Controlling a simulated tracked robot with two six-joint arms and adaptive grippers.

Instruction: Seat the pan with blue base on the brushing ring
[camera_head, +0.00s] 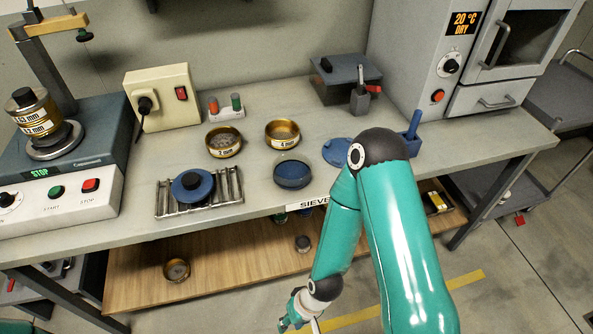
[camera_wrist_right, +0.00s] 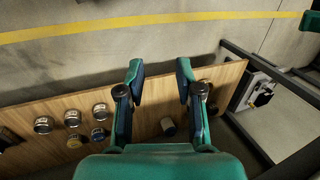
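A round, open blue pan (camera_head: 292,174) stands on the bench top near its front edge, left of my right arm. It looks empty. I cannot tell for certain which thing is the brushing ring; a flat blue disc (camera_head: 338,151) lies to the right of the pan, partly close to my arm. My right gripper (camera_head: 298,318) hangs low in front of the bench, well away from the pan. In the right wrist view its two fingers (camera_wrist_right: 159,92) are spread apart with nothing between them, above the lower shelf. My left gripper is not in view.
Brass sieves (camera_head: 224,141) (camera_head: 282,134) stand behind the pan. A shaker machine (camera_head: 60,195) is left, an oven (camera_head: 455,60) right. The lower shelf (camera_head: 230,265) holds several small jars (camera_wrist_right: 72,117).

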